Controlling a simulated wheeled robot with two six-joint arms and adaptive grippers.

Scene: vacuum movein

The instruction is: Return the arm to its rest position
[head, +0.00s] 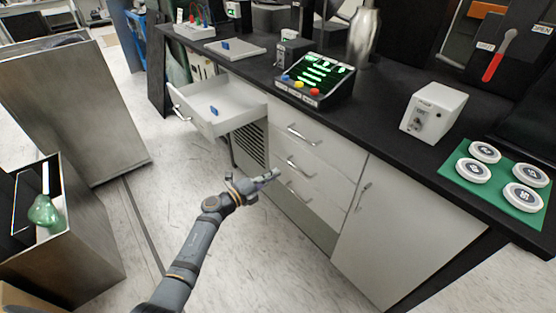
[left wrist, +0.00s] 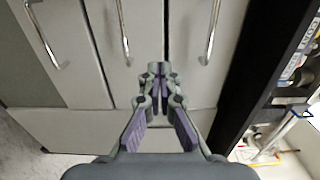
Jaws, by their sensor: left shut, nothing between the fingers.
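My left arm reaches in from the bottom of the head view. Its gripper (head: 272,176) is shut and empty, in front of the grey drawer fronts (head: 318,153) below the bench. In the left wrist view the closed fingertips (left wrist: 157,72) meet in the middle, with drawer fronts and metal handles behind them. I cannot tell from these views whether the gripper touches a drawer. My right gripper is not in view.
An open drawer (head: 240,95) with a small blue item (head: 214,111) juts out from the bench (head: 395,90). A green mat (head: 500,200) with white discs lies at the right. A metal bin (head: 75,245) stands at the lower left. Floor (head: 165,180) lies clear between.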

